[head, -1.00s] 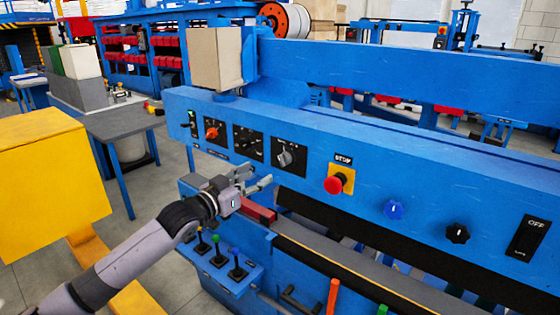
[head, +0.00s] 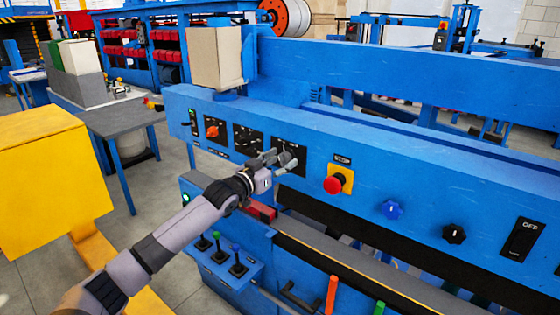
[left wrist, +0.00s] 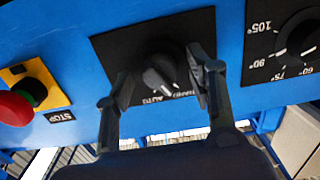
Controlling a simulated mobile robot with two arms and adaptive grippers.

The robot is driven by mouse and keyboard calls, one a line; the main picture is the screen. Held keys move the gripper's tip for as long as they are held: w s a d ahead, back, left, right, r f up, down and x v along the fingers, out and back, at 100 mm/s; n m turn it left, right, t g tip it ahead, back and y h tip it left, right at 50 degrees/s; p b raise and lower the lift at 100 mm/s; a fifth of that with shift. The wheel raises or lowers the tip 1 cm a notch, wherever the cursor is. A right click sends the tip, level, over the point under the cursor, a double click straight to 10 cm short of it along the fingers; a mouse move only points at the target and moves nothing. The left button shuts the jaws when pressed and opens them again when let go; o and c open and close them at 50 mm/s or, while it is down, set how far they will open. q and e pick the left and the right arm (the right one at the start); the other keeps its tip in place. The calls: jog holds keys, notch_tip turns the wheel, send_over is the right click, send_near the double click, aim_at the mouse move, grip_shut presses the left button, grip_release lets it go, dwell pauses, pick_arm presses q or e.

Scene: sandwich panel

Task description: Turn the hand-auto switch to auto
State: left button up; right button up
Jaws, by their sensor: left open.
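The hand-auto switch (left wrist: 158,80) is a dark round knob with a grey grip on a black plate (left wrist: 110,45). AUTO and a partly hidden second label show beside it in the left wrist view. In the head view the switch (head: 286,157) is partly covered by my gripper. My left gripper (head: 281,161) is open, with its fingers on either side of the knob, as the left wrist view shows. I cannot tell whether the fingers touch it. The exact pointing direction of the knob is hard to read. My right gripper is not in view.
A red stop button (head: 335,184) on a yellow plate sits to the right on the blue panel (head: 440,170). A dial with degree marks (head: 248,141) and a red knob (head: 212,132) are to the left. Small levers (head: 238,268) stand below my left arm.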

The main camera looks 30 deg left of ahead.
pick_arm(q)
jog(key=shift+c, duration=0.2)
jog(key=c, duration=1.1)
jog(key=shift+m, duration=0.3)
jog(key=m+p, duration=0.1)
jog(key=m, duration=0.4)
jog(key=shift+r, duration=0.1)
jog(key=m, duration=0.4)
jog(key=shift+p, duration=0.4)
jog(key=shift+m, duration=0.3)
